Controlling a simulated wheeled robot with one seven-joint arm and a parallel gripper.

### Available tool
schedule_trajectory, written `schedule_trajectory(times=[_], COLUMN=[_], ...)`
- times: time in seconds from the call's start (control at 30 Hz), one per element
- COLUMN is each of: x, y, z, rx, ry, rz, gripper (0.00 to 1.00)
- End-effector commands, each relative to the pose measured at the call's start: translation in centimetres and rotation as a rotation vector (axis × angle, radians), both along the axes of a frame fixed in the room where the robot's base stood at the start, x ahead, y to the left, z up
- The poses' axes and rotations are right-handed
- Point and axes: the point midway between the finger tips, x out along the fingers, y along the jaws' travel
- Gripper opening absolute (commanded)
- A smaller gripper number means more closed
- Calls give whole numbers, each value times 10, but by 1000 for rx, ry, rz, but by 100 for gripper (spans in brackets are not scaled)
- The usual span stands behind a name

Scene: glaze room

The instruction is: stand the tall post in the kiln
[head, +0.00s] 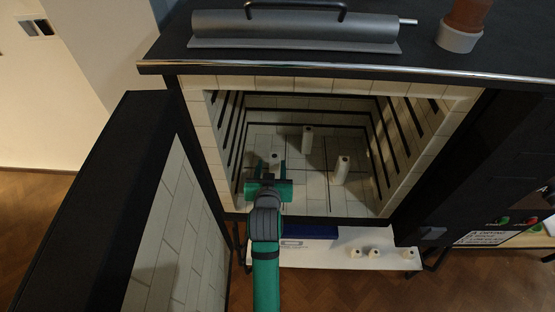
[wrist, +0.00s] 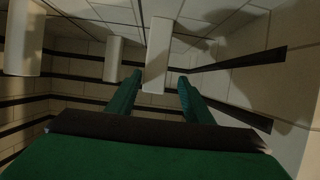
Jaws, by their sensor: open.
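The open kiln (head: 340,85) shows its pale brick chamber in the head view. Three pale posts stand upright on its floor: one at the back (head: 307,138), one at the right (head: 342,168), and one at the front left (head: 273,157) by my gripper. My gripper (head: 272,168) is inside the chamber, open, its fingers to either side of the front-left post. In the wrist view, this post (wrist: 157,55) shows between my fingertips (wrist: 158,88), with gaps to both fingers. The other two posts (wrist: 113,60) (wrist: 22,38) stand apart to the left there. The front-left post's base is partly hidden in the head view.
The kiln door (head: 165,215) stands open at the left. Dark grooves line the side walls. Below the kiln, a white shelf (head: 330,254) holds several short posts (head: 374,253) and a blue item (head: 308,231). A metal cylinder (head: 295,26) and a pot (head: 462,30) are on top.

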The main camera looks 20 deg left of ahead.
Motion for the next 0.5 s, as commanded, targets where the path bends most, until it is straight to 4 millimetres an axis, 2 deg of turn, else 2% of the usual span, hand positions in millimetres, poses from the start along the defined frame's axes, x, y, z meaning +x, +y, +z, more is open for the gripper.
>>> schedule_trajectory(times=[0.2, 0.5], x=[-27, -38], y=[-16, -19], z=[12, 17], rx=[1, 0], ry=[0, 0], rz=[-13, -13], gripper=[47, 47])
